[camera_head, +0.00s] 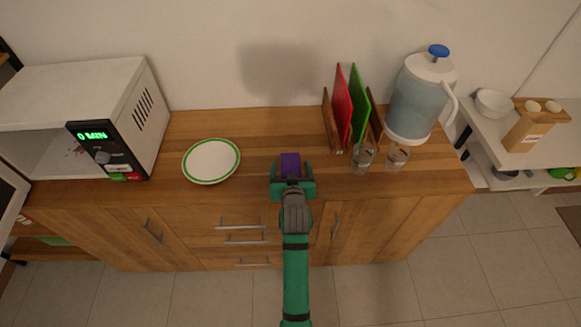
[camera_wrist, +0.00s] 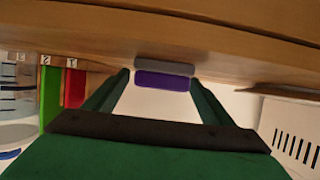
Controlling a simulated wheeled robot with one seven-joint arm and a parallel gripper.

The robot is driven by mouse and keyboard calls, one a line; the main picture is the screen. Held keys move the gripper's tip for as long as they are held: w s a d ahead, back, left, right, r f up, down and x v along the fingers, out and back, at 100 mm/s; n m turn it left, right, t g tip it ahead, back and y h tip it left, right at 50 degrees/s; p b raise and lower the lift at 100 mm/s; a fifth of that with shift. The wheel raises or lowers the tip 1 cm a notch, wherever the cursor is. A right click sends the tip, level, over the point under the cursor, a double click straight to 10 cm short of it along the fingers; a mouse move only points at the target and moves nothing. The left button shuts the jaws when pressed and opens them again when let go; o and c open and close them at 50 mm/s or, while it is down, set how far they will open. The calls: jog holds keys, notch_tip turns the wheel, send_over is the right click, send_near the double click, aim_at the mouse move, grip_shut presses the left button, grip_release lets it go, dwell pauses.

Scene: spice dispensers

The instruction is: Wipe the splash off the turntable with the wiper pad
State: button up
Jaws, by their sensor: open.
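The wiper pad (camera_head: 290,163), a purple block, sits on the wooden counter straight ahead of my gripper (camera_head: 292,183). In the wrist view the purple pad (camera_wrist: 162,82) shows with a grey layer on its counter side. My gripper is open, its two green fingers (camera_wrist: 160,88) on either side of the pad in that view; I cannot tell whether they touch it. The microwave (camera_head: 90,110) stands at the left with its front open. A small reddish mark (camera_head: 76,151) shows inside; the turntable is mostly hidden behind the control panel and shadow.
A green-rimmed plate (camera_head: 211,161) lies between the microwave and the pad. Red (camera_head: 343,105) and green (camera_head: 359,103) boards stand in a rack at the right, by two glasses (camera_head: 363,157) and a water dispenser (camera_head: 421,97). The open microwave door (camera_head: 10,200) juts out at far left.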

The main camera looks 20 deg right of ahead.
jog(key=shift+x, duration=0.85)
jog(key=c, duration=1.2)
